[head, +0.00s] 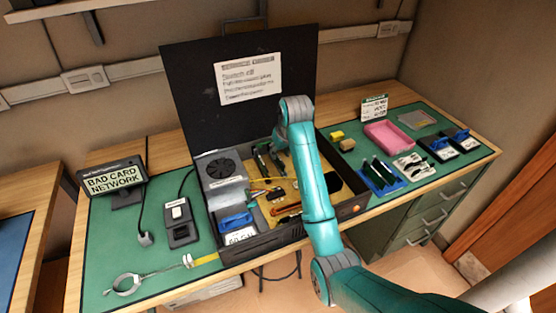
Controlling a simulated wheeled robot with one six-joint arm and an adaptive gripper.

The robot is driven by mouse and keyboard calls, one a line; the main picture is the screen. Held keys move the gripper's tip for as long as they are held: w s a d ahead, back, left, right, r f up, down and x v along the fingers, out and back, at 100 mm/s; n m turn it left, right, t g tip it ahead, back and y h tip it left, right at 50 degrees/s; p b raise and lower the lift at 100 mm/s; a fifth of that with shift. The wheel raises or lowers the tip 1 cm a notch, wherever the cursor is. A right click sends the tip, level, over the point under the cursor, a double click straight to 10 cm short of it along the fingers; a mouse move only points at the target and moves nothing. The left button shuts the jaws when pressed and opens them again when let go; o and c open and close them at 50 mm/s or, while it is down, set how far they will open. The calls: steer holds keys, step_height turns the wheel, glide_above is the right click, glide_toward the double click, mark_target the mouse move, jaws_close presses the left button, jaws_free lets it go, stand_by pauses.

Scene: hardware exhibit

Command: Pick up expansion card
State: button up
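Narrow dark boards with green edges (262,163) stand in the back part of an open black case (270,240), left of my arm. They look like expansion cards, but are too small to make out surely. More thin dark boards (384,170) stand in a blue holder (372,186) on the right of the bench. I cannot tell which board is the task's card. My teal arm reaches over the case. Its wrist is above the back of the case, and the link in front hides what is below. I cannot make out my gripper's fingers or anything in them.
The raised lid (190,80) stands behind the case. A grey fan unit (218,166) fills its left side. A "BAD CARD NETWORK" sign (113,179), a switch box (180,221) and a wrist strap (124,285) are left. A pink tray (388,135) is right.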

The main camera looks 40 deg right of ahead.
mark_target(279, 167)
steer(key=x, duration=0.4)
steer(key=shift+s+f, duration=0.1)
steer(key=shift+s, duration=0.25)
steer(key=shift+w+f, duration=0.3)
steer(key=shift+f, duration=0.3)
jaws_close()
